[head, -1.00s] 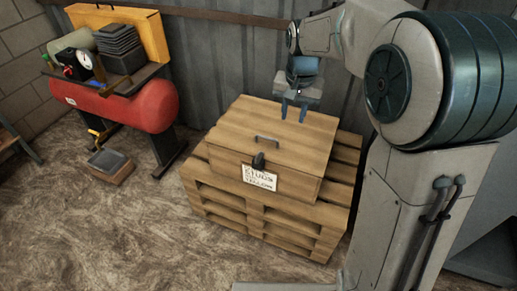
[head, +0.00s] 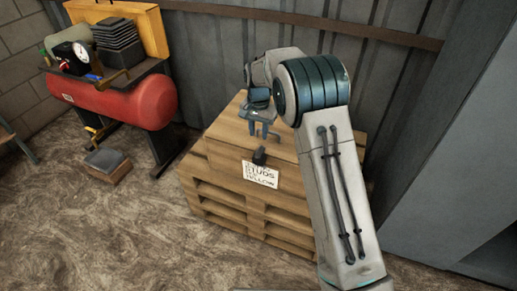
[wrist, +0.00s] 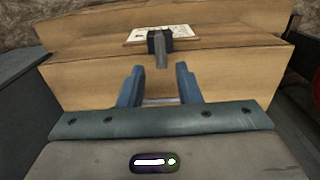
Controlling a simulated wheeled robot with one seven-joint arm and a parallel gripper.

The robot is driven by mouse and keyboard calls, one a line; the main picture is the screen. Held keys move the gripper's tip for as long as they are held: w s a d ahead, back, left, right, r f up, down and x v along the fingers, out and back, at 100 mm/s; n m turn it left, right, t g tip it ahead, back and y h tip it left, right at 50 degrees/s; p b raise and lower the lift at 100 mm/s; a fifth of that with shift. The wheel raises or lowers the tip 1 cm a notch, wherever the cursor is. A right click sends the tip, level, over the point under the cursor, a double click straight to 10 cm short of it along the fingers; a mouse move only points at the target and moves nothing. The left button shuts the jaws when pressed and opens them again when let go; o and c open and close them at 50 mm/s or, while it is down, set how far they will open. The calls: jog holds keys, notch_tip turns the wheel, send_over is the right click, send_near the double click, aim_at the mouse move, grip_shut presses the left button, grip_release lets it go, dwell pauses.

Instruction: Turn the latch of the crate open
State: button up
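The wooden crate (head: 225,137) sits on a pallet, with a white label (head: 260,174) on its front face. The dark latch (head: 260,156) is at the top front edge of the crate, above the label. In the wrist view the latch (wrist: 160,43) lies straight ahead, beyond the fingertips. My gripper (head: 264,136) is above the crate lid, just behind the latch, with its fingers pointing down. In the wrist view my gripper (wrist: 160,72) has its two blue fingers apart with nothing between them.
The wooden pallet (head: 215,200) carries the crate. A red tank (head: 125,100) with a gauge and other items on its top shelf stands at the left. A small box (head: 107,165) lies on the floor there. Bare floor is open at the front left.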

aim_at(259, 149)
notch_tip(259, 149, down, 8)
jog(key=shift+b, duration=0.35)
jog(key=shift+c, duration=0.3)
grip_shut()
